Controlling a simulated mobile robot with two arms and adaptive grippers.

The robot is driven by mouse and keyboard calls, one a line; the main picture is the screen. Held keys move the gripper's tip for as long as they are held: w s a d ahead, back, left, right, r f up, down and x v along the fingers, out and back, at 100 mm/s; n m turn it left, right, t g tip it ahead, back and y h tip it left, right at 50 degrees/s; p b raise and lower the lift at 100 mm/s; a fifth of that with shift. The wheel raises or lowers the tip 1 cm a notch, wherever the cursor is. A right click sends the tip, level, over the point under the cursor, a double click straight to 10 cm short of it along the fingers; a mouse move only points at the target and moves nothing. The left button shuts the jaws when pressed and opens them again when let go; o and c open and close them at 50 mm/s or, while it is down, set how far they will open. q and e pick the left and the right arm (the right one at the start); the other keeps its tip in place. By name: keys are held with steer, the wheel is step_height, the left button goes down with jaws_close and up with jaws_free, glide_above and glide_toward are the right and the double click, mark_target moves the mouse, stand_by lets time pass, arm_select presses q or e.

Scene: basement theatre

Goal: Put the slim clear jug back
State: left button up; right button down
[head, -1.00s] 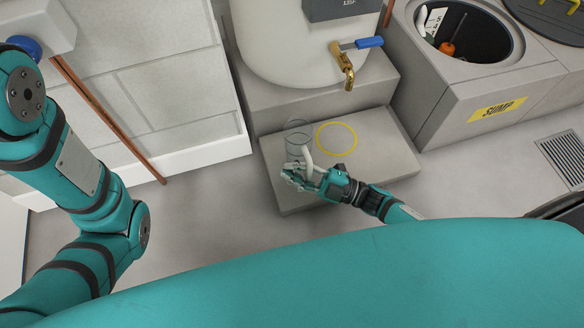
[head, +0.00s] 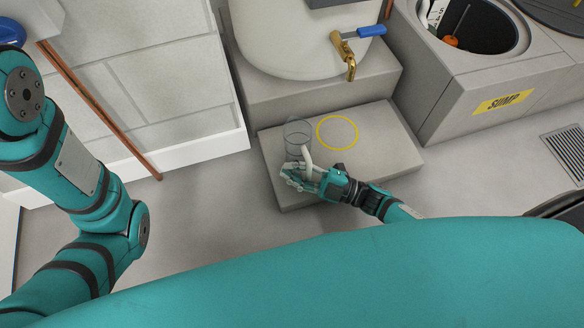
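The slim clear jug (head: 298,131) is see-through, with a pale handle (head: 308,161) on its near side. It is over the left part of the low grey step, left of a yellow ring (head: 337,132) marked there. I cannot tell whether its base touches the step. My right gripper (head: 298,176) is at the handle's lower end, its fingers closed around it; the fingertips are partly hidden. Of my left arm (head: 85,185) only links show at the left; its gripper is out of view.
An open sump pit (head: 475,28) is at the right, a white wall (head: 150,90) at the left.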

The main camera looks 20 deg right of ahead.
steer(key=c, duration=2.1)
jaws_free()
steer(key=shift+f, duration=0.25)
steer(key=o, duration=0.7)
steer(key=r+v, duration=0.3)
steer(key=v, duration=1.1)
steer(key=shift+s+d+f, duration=0.3)
steer(key=shift+d, duration=0.25)
steer(key=shift+s, duration=0.1)
